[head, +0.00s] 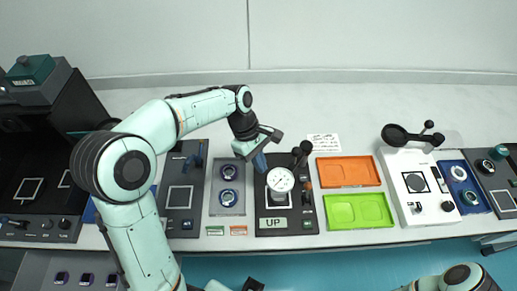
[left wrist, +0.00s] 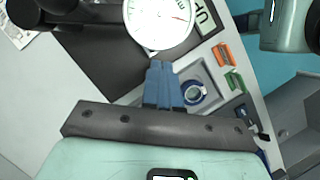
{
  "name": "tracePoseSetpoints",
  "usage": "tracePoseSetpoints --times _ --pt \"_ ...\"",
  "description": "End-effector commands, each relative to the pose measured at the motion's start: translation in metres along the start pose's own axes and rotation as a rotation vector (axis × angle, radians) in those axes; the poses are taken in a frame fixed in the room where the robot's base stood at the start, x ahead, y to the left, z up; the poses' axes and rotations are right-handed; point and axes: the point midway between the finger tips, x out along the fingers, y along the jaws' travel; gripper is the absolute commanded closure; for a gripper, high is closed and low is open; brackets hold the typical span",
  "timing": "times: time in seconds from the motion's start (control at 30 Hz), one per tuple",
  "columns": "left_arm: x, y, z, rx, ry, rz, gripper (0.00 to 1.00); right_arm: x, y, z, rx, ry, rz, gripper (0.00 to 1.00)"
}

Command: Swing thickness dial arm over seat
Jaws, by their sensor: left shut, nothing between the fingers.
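The thickness dial (head: 280,180), a white round face with a needle, stands over the dark gauge base (head: 305,224). White lines of a square mark show just below it, mostly hidden by the dial. A dark arm with round black knobs (head: 301,152) is behind it to the right. My left gripper (head: 260,162) is shut and empty, just up and left of the dial. In the left wrist view its blue fingertips (left wrist: 164,72) are together just below the dial face (left wrist: 160,18); I cannot tell whether they touch. My right gripper is not seen.
A grey panel with two blue-ringed seats (head: 228,186) lies left. An orange tray (head: 348,172) and a green tray (head: 358,210) lie right. The table behind the stations is mostly clear.

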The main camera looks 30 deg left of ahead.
Motion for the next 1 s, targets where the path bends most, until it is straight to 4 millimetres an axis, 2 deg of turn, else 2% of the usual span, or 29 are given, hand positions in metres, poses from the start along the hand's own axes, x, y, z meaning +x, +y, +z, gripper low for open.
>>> tracePoseSetpoints --times 0.13,0.3,0.5,0.77,1.0 --pt "-0.015 0.003 -0.014 -0.001 0.003 0.009 1.00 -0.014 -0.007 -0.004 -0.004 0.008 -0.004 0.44" --pt "-0.058 0.001 -0.013 0.000 0.004 0.012 1.00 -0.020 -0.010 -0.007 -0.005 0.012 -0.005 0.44" --pt "-0.093 -0.001 -0.013 0.001 0.004 0.010 1.00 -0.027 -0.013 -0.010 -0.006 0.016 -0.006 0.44" --pt "-0.111 -0.003 -0.012 0.001 0.003 0.007 1.00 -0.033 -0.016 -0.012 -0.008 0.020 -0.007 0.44" --pt "-0.131 -0.002 -0.004 0.001 0.004 0.009 1.00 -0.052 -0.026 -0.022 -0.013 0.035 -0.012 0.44"
